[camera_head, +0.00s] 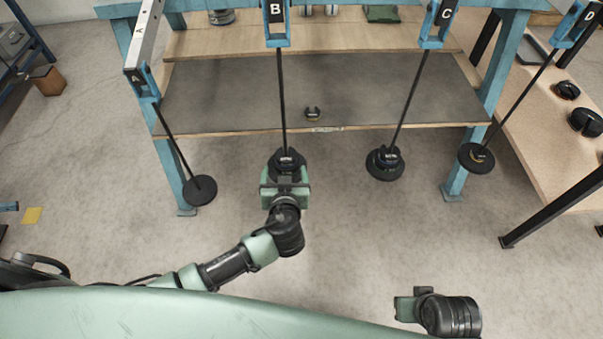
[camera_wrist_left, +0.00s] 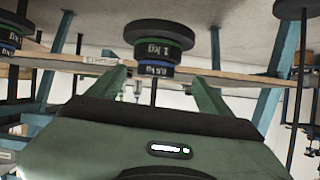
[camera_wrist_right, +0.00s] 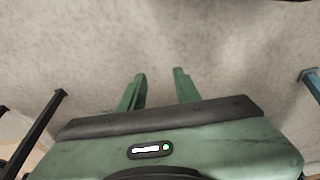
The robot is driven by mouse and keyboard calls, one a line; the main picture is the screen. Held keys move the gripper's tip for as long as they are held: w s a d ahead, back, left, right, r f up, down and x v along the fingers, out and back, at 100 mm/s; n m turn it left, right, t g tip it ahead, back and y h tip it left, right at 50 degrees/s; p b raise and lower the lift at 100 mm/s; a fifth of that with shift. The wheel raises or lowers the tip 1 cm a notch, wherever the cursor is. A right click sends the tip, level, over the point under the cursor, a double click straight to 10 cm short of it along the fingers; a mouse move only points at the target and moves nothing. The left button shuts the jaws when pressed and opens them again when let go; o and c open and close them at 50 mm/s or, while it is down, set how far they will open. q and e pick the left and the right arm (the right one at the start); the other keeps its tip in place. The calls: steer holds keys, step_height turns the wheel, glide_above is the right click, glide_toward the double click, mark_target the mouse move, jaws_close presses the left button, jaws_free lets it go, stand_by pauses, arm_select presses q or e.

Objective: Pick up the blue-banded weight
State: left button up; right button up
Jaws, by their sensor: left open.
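Black weight stacks hang on rods below the levers. The stack under lever B (camera_head: 286,160) is just beyond my left gripper (camera_head: 285,186). In the left wrist view it shows a large black disc, a green-banded 1 kg weight (camera_wrist_left: 159,38) and a smaller blue-banded weight (camera_wrist_left: 155,70). The blue-banded weight appears between the fingertips of my left gripper (camera_wrist_left: 160,82), with gaps at both sides. That gripper is open and empty. My right gripper (camera_wrist_right: 160,76) is open and empty over bare floor, its fingers apart.
Other stacks hang under lever A (camera_head: 199,190), lever C (camera_head: 385,163) and lever D (camera_head: 476,157). The blue frame carries a grey-topped shelf (camera_head: 220,95) with a small dark object (camera_head: 312,114) on it. A wooden table (camera_head: 560,150) stands right. The front floor is clear.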

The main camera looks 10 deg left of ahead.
mark_target(286, 155)
arm_select(q)
steer(key=shift+w+d+r, duration=0.2)
steer(key=shift+d+r, duration=0.1)
steer(key=shift+n+t, duration=0.3)
steer(key=x, duration=0.2)
steer(key=b+x, duration=0.1)
steer(key=x, duration=0.3)
steer(key=shift+w+a+r, duration=0.15)
steer(key=shift+w+a, duration=0.1)
steer(key=shift+w, duration=0.2)
steer(key=shift+w+a, duration=0.1)
steer(key=shift+w, duration=0.25)
arm_select(e)
steer(key=v, duration=0.5)
steer(key=shift+w+d+r, duration=0.2)
steer(key=shift+d+r, duration=0.1)
steer(key=shift+r, duration=0.1)
arm_select(q)
steer(key=c, duration=1.5)
steer(key=shift+c, duration=1.2)
